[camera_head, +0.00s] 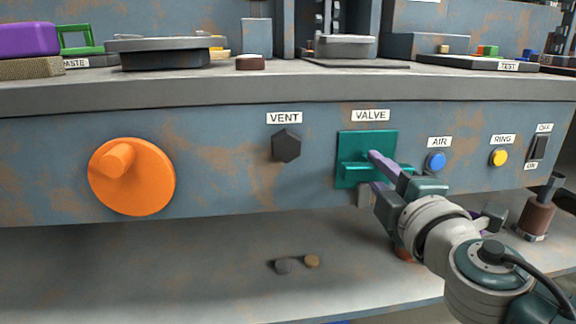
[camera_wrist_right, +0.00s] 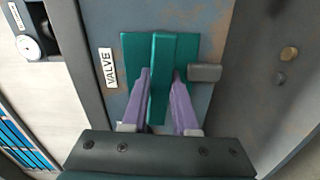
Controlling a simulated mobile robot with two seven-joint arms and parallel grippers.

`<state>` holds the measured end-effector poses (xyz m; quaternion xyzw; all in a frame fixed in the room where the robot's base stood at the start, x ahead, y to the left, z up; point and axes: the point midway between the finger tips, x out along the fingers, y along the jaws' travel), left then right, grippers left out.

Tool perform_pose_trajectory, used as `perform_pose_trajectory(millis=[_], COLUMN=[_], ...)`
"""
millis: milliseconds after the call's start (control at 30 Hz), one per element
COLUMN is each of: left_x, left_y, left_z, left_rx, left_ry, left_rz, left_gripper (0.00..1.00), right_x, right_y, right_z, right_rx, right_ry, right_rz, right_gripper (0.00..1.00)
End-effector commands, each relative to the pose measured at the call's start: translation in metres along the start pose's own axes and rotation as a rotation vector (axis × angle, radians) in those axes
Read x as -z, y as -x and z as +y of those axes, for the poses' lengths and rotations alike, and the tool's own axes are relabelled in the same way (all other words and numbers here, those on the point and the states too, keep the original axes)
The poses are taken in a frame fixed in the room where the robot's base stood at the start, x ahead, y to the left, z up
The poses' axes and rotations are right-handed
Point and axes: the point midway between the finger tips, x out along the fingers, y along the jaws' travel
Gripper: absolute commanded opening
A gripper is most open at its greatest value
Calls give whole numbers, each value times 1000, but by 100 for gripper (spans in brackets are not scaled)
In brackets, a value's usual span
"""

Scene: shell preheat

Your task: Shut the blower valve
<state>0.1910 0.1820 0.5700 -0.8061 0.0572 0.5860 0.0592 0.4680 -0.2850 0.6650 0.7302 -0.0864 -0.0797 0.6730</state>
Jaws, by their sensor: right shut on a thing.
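The valve is a teal square plate (camera_head: 381,142) with a teal bar handle (camera_head: 352,169) on the front panel, under a VALVE label (camera_head: 370,116). In the head view the handle lies about level across the plate. My right gripper (camera_head: 375,168) reaches it from the lower right, its purple fingers at the handle. In the right wrist view the handle (camera_wrist_right: 160,75) stands between the two purple fingers (camera_wrist_right: 161,85), which are shut on it. A grey block (camera_wrist_right: 205,73) sits beside the plate there. My left gripper is not in view.
An orange knob (camera_head: 132,177) and a dark VENT hexagon (camera_head: 286,145) are left of the valve. A blue AIR button (camera_head: 436,161), a yellow RING button (camera_head: 499,157) and a switch (camera_head: 539,147) are right of it. Small round pieces (camera_head: 311,261) lie on the lower shelf.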

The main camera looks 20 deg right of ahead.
Motion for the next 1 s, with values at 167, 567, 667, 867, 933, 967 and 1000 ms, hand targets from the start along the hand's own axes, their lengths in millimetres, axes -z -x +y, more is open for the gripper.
perform_pose_trajectory(millis=[167, 567, 667, 867, 933, 967, 1000], left_x=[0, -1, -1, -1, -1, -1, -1], left_y=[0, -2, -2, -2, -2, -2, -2], left_z=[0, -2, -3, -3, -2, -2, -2], left_rx=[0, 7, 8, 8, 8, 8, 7], left_ry=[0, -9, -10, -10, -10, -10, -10], left_rz=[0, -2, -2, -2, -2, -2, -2], left_gripper=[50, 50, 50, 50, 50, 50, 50], right_x=[0, 0, 0, 0, 0, 0, 0], right_y=[0, 0, 0, 0, 0, 0, 0], right_z=[0, 0, 0, 0, 0, 0, 0], right_rx=[0, -1, 0, 0, 0, 0, 0], right_ry=[0, 65, 97, 100, 100, 100, 100], right_rz=[0, 0, 0, 0, 0, 0, 0], right_gripper=[0, 0, 0, 0, 32, 36, 40])
